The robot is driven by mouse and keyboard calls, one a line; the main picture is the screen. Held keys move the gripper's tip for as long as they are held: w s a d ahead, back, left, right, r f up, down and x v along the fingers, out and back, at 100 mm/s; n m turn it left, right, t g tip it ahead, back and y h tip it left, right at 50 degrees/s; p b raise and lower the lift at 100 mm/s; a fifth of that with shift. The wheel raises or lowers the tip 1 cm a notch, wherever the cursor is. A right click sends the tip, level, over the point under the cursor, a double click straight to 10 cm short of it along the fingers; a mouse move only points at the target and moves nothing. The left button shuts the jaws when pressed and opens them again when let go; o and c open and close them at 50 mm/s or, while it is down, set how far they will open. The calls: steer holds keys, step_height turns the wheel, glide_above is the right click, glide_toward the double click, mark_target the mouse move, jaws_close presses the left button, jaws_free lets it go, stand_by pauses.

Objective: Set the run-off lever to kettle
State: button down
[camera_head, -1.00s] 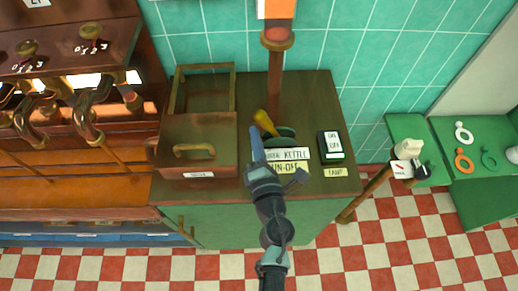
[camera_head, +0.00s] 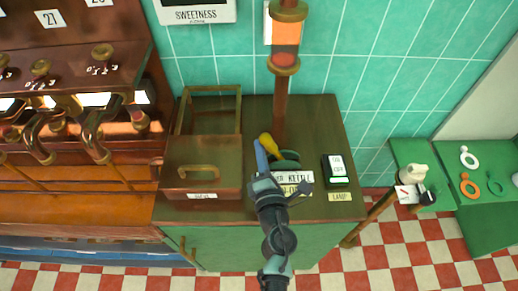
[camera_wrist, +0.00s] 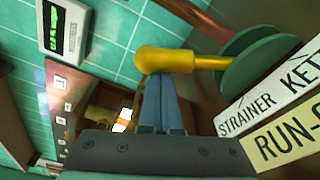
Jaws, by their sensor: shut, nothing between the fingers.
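The run-off lever (camera_head: 267,145) is a yellow handle with a rounded knob, on a dark green round base (camera_head: 288,159) on the cabinet top. In the head view it points up and left, away from the labels. The wrist view shows the lever (camera_wrist: 165,60) and green disc (camera_wrist: 257,52) close up. A white label (camera_wrist: 268,98) reads STRAINER and KETTLE, with KETTLE on the right; a RUN-OFF label (camera_wrist: 285,138) lies below it. My gripper (camera_head: 259,142) is shut and empty, its blue fingertips beside the knob on its left. I cannot tell whether they touch it.
A black lamp switch (camera_head: 336,170) stands to the right. A copper-coloured post (camera_head: 280,100) rises behind the lever. The cabinet's front right corner is bare.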

steer(key=shift+d+r+m, duration=0.25)
steer(key=shift+d+m, duration=0.05)
steer(key=shift+d+r+m+p, duration=0.5)
steer(key=shift+d+m+p, duration=0.3)
steer(key=shift+p, duration=0.1)
steer(key=d+m+p, duration=0.1)
steer(key=d+m, duration=0.2)
steer(key=shift+d+r+m+t+p, duration=0.1)
steer(key=shift+r+m+t+p, duration=0.2)
steer(key=shift+r+t+p, duration=0.1)
steer(key=shift+d+f+m+t, duration=0.15)
steer(key=shift+d+m, duration=0.8)
steer(key=shift+m, duration=0.15)
steer(key=shift+d+f+m+t, duration=0.1)
steer(key=shift+d+m+t, duration=0.05)
steer(key=shift+d+m, duration=0.9)
steer(key=shift+a, duration=0.1)
steer(key=shift+s+f, duration=0.1)
